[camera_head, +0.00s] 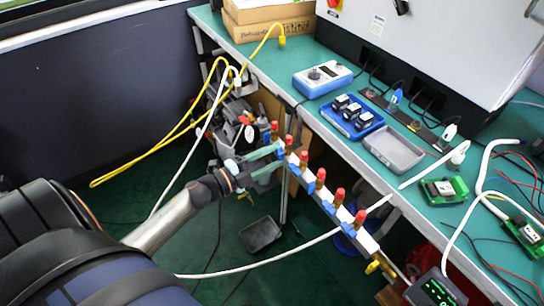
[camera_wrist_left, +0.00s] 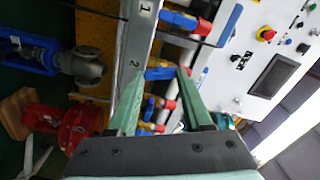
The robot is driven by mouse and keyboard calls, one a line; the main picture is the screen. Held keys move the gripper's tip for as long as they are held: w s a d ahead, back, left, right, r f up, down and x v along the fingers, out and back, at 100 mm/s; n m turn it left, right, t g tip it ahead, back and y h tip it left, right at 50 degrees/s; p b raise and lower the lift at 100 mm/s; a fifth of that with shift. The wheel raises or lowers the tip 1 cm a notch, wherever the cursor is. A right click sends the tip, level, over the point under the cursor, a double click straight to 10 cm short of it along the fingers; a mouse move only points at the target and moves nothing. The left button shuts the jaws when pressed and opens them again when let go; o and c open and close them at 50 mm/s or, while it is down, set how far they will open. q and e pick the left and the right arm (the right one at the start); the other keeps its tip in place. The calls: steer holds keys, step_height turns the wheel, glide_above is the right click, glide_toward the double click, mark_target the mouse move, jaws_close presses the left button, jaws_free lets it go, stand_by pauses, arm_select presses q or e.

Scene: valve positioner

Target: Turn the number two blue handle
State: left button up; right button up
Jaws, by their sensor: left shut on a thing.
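The valve rail (camera_head: 334,208) slopes down from the green bench, with several red-capped valves and blue handles along it. In the left wrist view, the number two blue handle (camera_wrist_left: 160,73) sits beside the "2" label (camera_wrist_left: 135,64). My left gripper (camera_head: 279,151) is at the upper part of the rail. Its green fingers lie on either side of the handle in the left wrist view (camera_wrist_left: 161,72), shut on it. The number one blue handle (camera_wrist_left: 180,19) is above it in that view. In the head view my fingers largely hide the gripped handle. My right gripper is not in view.
A yellow cable (camera_head: 166,139) and a white hose hang close to my left arm. Pumps stand below the rail.

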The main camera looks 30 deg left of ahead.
arm_select(q)
steer(key=c, duration=0.3)
jaws_close()
